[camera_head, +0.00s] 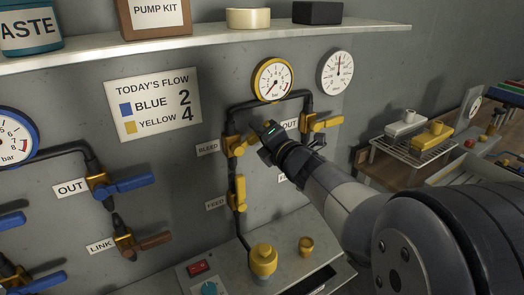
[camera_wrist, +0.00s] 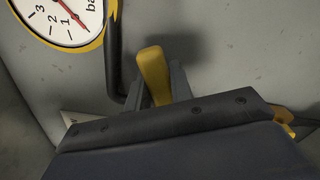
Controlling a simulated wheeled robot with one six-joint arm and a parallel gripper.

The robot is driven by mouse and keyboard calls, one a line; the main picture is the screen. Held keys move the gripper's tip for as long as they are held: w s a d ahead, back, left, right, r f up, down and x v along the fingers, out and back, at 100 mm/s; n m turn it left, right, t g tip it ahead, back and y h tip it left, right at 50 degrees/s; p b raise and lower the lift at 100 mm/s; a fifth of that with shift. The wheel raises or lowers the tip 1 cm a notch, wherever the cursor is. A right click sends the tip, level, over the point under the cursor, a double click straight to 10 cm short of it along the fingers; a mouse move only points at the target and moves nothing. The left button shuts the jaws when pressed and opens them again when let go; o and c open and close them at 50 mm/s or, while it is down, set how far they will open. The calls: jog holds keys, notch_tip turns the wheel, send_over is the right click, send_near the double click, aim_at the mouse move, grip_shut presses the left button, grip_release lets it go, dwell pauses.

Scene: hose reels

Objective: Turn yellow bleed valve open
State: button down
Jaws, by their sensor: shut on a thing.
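The yellow bleed valve (camera_head: 234,146) sits on a dark pipe, right of the BLEED label (camera_head: 208,148), below the yellow-rimmed gauge (camera_head: 274,79). My gripper (camera_head: 251,142) reaches it from the right and partly hides its lever. In the wrist view my gripper (camera_wrist: 156,88) is shut on the yellow lever (camera_wrist: 153,72), with a dark finger on each side. The lever's end sticks out beyond the fingers. The valve body is hidden in the wrist view. The yellow gauge also shows there (camera_wrist: 62,18).
The yellow OUT valve (camera_head: 322,124) is close to the right of my gripper. The yellow FEED valve (camera_head: 238,193) is below. Blue valves (camera_head: 120,186) and the LINK valve (camera_head: 140,242) are at left. A console (camera_head: 220,270) stands below; a shelf (camera_head: 200,39) runs above.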

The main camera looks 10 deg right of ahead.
jog(key=n+b, duration=0.1)
jog(key=a+r+n+b, duration=0.1)
jog(key=n, duration=0.1)
jog(key=shift+s, duration=0.15)
jog(key=n+b, duration=0.1)
jog(key=a+r+n+b, duration=0.1)
jog(key=shift+s+a+r+n, duration=0.1)
jog(key=shift+s+n, duration=0.1)
jog(key=shift+n, duration=0.2)
jog(key=n, duration=0.1)
jog(key=a+n+b, duration=0.1)
jog(key=r+n+b, duration=0.1)
jog(key=shift+s+a, duration=0.25)
jog(key=shift+a, duration=0.15)
jog(key=shift+s+a+r+n+b, duration=0.15)
jog(key=shift+a+n+b, duration=0.35)
jog(key=shift+n, duration=0.45)
jog(key=shift+s+a+r+n+b, duration=0.15)
jog(key=shift+a+n+b, duration=0.3)
jog(key=shift+n, duration=0.5)
jog(key=shift+f, duration=0.1)
jog(key=c, duration=1.2)
grip_release()
jog(key=shift+c, duration=0.2)
jog(key=shift+s, duration=0.1)
